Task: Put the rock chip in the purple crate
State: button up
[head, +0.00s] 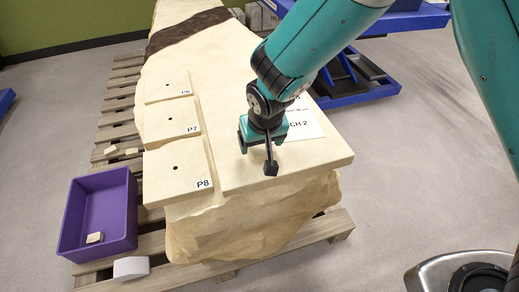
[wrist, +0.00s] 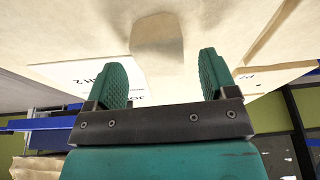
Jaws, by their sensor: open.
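The purple crate (head: 119,222) stands on the pallet at the left in the head view, with one small beige chip (head: 95,237) lying inside. My gripper (head: 257,158) points down over the bare slab top, right of plates P7 and P8. In the wrist view my gripper (wrist: 163,66) is open, its two green fingers well apart. A pale beige, block-like shape, apparently a rock chip (wrist: 157,40), shows beyond and between the fingertips against the same-coloured slab. No contact with it shows.
Plates P6 (head: 168,86), P7 (head: 171,120) and P8 (head: 179,170) lie along the slab's left side. Two small beige chips (head: 110,150) (head: 132,151) lie on the pallet. A white tag (head: 131,267) stands before the crate. A paper sheet (head: 305,122) lies behind my gripper.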

jog(key=shift+x, duration=1.2)
jog(key=c, duration=1.1)
